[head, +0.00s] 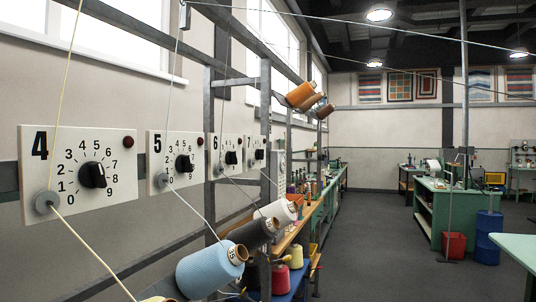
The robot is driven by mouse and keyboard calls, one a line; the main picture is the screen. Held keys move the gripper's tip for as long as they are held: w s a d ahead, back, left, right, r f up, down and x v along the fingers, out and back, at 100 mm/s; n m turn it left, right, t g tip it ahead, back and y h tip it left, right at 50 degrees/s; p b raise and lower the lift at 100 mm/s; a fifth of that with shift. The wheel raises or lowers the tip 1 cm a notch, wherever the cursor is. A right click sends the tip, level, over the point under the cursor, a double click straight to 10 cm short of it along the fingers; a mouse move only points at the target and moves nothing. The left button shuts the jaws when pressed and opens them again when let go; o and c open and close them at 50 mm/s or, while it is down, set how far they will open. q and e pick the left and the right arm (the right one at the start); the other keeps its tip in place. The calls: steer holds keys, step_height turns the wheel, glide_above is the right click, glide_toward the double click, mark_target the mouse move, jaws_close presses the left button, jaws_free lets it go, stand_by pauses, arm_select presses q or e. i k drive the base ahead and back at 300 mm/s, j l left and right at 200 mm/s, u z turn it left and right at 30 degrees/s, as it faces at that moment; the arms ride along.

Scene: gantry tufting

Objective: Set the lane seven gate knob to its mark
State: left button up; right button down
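The lane seven panel (250,156) is the far one in a row of white numbered plates along the left wall. It is small here and partly hidden by a grey frame post. Its black gate knob (259,155) is visible, but its pointer setting and any mark are too small to read. The nearer plates are lane four (120,190), lane five (157,150) and lane six (217,142), each with a black knob and dial digits. Neither of my grippers is in view.
Yarn cones, including a blue one (207,270), sit on a rack below the panels. Grey frame posts (265,120) and taut yarns cross in front. Open grey floor (385,240) lies right of the rack. A green bench (440,205), red bin (453,245) and blue drum (488,238) stand farther right.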

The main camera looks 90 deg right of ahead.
mark_target(259, 154)
steer(key=z, duration=2.7)
steer(key=i+l, duration=0.25)
steer(key=l, duration=0.15)
steer(key=i+l, duration=0.3)
